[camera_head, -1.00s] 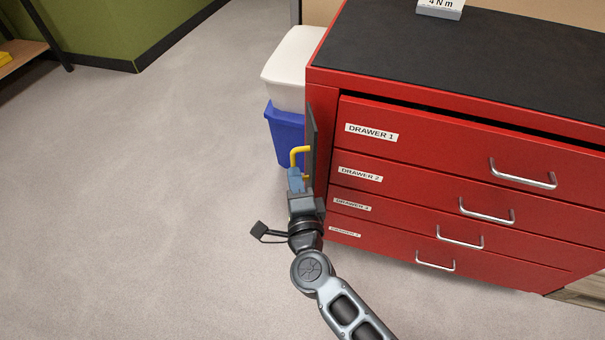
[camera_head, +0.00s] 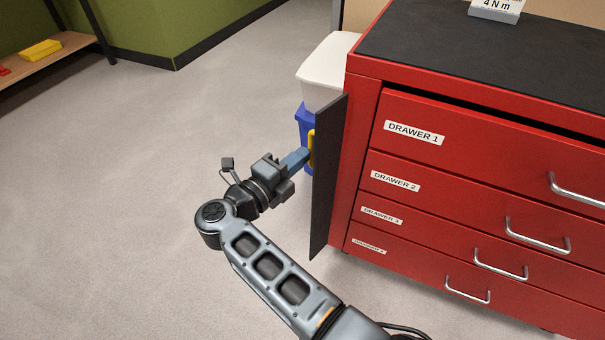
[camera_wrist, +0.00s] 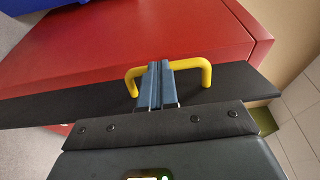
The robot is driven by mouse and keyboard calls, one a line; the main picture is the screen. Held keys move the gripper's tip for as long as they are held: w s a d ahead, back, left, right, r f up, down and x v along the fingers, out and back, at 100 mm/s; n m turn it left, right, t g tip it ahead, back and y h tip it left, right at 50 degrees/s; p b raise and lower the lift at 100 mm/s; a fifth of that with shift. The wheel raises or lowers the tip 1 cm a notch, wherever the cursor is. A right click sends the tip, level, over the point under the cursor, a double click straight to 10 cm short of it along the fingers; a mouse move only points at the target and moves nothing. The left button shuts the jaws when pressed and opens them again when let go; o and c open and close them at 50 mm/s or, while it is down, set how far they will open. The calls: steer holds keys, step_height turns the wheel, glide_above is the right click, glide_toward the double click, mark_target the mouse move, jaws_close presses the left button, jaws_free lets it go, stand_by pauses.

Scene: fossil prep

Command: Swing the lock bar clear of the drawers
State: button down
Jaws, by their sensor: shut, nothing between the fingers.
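The lock bar (camera_head: 328,180) is a long dark plate at the left front edge of the red drawer cabinet (camera_head: 364,150). It stands out beside the cabinet's left side, and the drawer fronts are uncovered. Its yellow handle (camera_head: 311,148) is on the side facing left, and the bar partly hides it. In the wrist view the handle (camera_wrist: 203,66) crosses behind my fingers in front of the dark bar (camera_wrist: 60,108). My gripper (camera_head: 304,156) is shut and empty, its fingertips at the handle's middle. I cannot tell whether they touch it. They also show in the wrist view (camera_wrist: 160,75).
Drawer 1 (camera_head: 470,140) and the drawers below have silver handles and white labels. A white bin (camera_head: 325,75) and a blue bin (camera_head: 304,125) stand behind the bar. Open grey floor lies to the left. A shelf (camera_head: 50,55) is at the far left.

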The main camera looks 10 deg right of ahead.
steer(key=shift+w+a, duration=0.1)
steer(key=shift+w, duration=0.35)
stand_by(0.3)
